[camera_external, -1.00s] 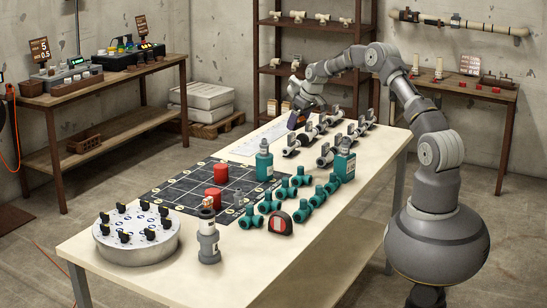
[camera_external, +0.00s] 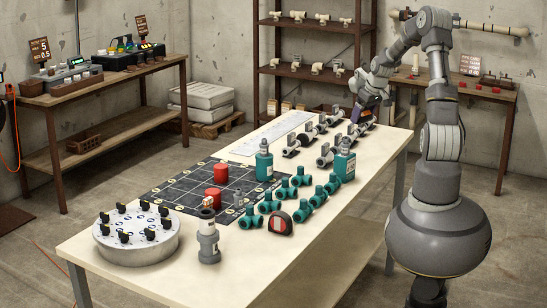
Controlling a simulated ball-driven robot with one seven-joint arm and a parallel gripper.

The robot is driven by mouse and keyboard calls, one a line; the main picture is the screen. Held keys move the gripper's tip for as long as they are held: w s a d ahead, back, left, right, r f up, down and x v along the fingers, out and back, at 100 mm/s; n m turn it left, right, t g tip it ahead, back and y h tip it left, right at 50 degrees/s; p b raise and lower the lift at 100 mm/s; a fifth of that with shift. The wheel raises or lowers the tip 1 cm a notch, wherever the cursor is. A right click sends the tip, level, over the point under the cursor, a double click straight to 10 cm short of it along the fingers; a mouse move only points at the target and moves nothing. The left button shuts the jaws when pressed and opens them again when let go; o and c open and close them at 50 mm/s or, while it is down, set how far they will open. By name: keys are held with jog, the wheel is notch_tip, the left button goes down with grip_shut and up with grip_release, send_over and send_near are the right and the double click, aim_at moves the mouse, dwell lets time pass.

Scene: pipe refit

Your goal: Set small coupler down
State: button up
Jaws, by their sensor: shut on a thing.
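My gripper (camera_external: 359,112) is at the far right end of the long table, low over the row of white pipe pieces with grey valves (camera_external: 355,131). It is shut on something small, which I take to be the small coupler. The fingers and the valve pieces hide most of it, and its shape is too small to make out. I cannot tell whether it touches the table (camera_external: 290,262).
A black grid mat (camera_external: 180,180) carries red cylinders (camera_external: 213,196). A grey fitting (camera_external: 208,245) and a round valve plate (camera_external: 137,242) stand at the near end. The table's front right is clear.

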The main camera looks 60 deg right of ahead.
jog(key=s+a, duration=0.2)
jog(key=s, duration=0.6)
jog(key=b, duration=0.3)
send_over(358, 167)
jog(key=shift+m, duration=0.3)
notch_tip(358, 167, down, 18)
jog(key=shift+s+d, duration=0.1)
jog(key=shift+w+d+f, duration=0.15)
jog(key=shift+w+d, duration=0.05)
notch_tip(358, 167, down, 3)
jog(key=shift+f+b, duration=0.15)
jog(key=shift+b, duration=0.75)
jog(key=o, duration=1)
